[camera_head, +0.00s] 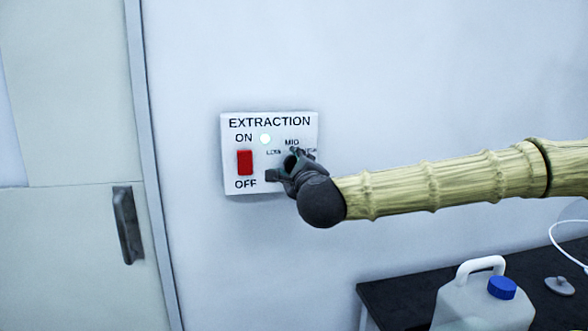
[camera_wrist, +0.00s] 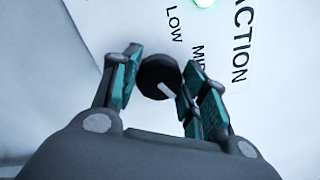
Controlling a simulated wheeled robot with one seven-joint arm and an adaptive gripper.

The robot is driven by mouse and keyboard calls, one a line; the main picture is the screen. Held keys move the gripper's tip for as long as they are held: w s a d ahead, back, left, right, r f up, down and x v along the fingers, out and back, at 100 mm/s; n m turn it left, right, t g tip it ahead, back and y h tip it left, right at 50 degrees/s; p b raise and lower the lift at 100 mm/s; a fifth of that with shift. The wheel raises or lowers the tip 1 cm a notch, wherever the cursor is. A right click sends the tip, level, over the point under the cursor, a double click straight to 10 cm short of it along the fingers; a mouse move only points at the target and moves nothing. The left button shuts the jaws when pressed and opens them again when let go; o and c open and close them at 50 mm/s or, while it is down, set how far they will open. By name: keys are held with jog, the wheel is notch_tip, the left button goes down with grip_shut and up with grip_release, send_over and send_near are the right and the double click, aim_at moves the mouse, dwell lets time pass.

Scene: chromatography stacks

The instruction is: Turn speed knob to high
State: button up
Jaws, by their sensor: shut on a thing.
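The speed knob (camera_wrist: 152,72) is a round black dial with a white pointer mark, on the white EXTRACTION panel (camera_head: 232,187). In the wrist view its mark slants to the lower right, away from the LOW label and towards the right finger. My gripper (camera_wrist: 158,88) is shut on the knob, one finger on either side. In the head view my gripper (camera_head: 284,172) covers the knob. LOW and MID read in the wrist view. The third label is partly covered in the head view and hidden in the wrist view.
A red ON/OFF switch (camera_head: 245,162) and a lit pale-green lamp (camera_head: 265,139) are left of my gripper. A door with a dark handle (camera_head: 128,225) is further left. A dark table (camera_head: 390,295) with a blue-capped jug (camera_head: 470,308) stands below right.

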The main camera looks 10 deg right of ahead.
jog(key=shift+d, duration=0.1)
jog(key=o, duration=1)
jog(key=s, duration=1.2)
